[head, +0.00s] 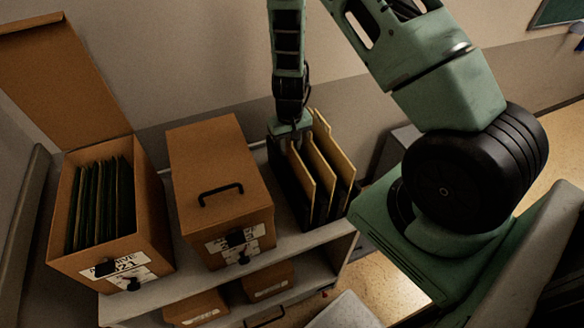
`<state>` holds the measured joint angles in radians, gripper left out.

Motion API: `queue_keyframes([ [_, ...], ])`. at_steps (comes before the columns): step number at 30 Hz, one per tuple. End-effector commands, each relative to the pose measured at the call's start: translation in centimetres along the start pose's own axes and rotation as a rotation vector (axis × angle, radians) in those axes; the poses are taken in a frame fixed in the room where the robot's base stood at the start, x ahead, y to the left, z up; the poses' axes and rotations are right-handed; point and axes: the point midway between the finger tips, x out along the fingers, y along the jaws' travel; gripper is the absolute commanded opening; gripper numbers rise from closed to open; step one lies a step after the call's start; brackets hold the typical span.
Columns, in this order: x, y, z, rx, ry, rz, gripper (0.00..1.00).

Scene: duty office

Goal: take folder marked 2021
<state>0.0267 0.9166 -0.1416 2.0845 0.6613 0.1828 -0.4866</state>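Several tan folders (329,165) stand upright in a black holder (287,186) at the right end of the shelf top. An open brown archive box (92,249) at the left holds several dark green folders (98,205) standing upright. I cannot make out 2021 on any folder. My gripper (291,146) points down at the back left of the black holder, close to the leftmost tan folder. The fingertips are small and dark, so whether they touch or hold anything is unclear.
A closed brown box (216,171) with a black handle stands between the open box and the holder. The shelf unit (184,281) has more boxes (268,279) below. The open box's lid (62,80) stands up against the wall. Floor shows at the right.

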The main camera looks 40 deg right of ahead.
Motion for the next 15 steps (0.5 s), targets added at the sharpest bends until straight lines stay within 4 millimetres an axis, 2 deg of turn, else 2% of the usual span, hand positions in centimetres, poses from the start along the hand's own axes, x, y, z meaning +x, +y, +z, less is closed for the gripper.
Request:
queue_keyframes([
  [2,0.0,-0.01,0.0,0.0,0.0,0.0,0.32],
  [3,0.0,-0.01,0.0,0.0,0.0,0.0,0.26],
  [6,-0.01,-0.01,0.01,0.0,0.0,0.0,0.0],
  [15,-0.05,-0.01,0.01,0.0,0.0,0.0,0.0],
])
